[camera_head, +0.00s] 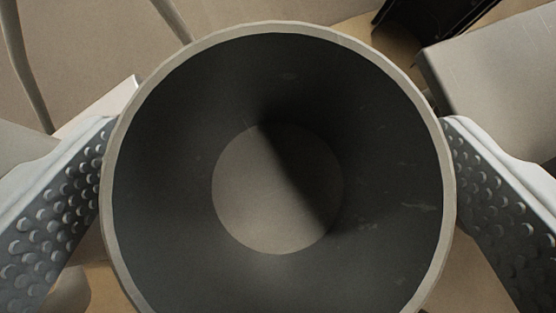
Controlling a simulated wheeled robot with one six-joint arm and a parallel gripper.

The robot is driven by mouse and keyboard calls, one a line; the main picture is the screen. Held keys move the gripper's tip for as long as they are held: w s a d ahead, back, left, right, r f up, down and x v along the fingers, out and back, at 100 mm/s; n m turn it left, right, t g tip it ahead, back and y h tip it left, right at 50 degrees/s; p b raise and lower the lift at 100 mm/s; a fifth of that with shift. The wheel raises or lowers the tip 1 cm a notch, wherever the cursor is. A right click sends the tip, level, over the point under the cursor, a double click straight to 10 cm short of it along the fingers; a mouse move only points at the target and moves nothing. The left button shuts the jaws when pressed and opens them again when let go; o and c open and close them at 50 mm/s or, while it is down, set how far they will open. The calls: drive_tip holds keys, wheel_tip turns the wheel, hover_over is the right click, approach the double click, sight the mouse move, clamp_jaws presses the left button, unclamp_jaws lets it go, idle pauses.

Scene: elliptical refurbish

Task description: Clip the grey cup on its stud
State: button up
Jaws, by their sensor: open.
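The grey cup (175,215) fills the middle of the view, and I look straight down into its open mouth. It has a pale rim, a dark inner wall and a lighter round bottom with a shadow across it. My gripper (278,140) is open, with one studded finger on the left and one on the right of the cup. Both fingertips reach to the rim in the picture; whether they touch the wall I cannot tell. I cannot make out the stud; the cup covers much of what lies below.
A light grey block or panel (495,75) is at the upper right, with a dark object (435,22) next to it. Tan surface shows at the upper left, with a thin curved grey strip (25,65) on it. A pale rounded piece (68,292) lies at the lower left.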

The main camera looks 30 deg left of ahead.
drive_tip(key=v, duration=1.5)
drive_tip(key=shift+s+r, duration=0.2)
drive_tip(key=shift+s, duration=0.05)
drive_tip(key=shift+d, duration=0.15)
drive_tip(key=s+d+r+m+t, duration=0.1)
drive_tip(key=s+d+r+t, duration=0.15)
drive_tip(key=d, duration=0.75)
drive_tip(key=s+d+r+m+t, duration=0.2)
drive_tip(key=s+d+r, duration=0.1)
drive_tip(key=d, duration=0.8)
drive_tip(key=s+d+r+m+t+h, duration=0.1)
drive_tip(key=s+d+t+h, duration=0.3)
drive_tip(key=s+d, duration=0.7)
drive_tip(key=shift+d+r+m+t, duration=0.2)
drive_tip(key=shift+d+m+t, duration=0.25)
drive_tip(key=shift+d+m, duration=0.45)
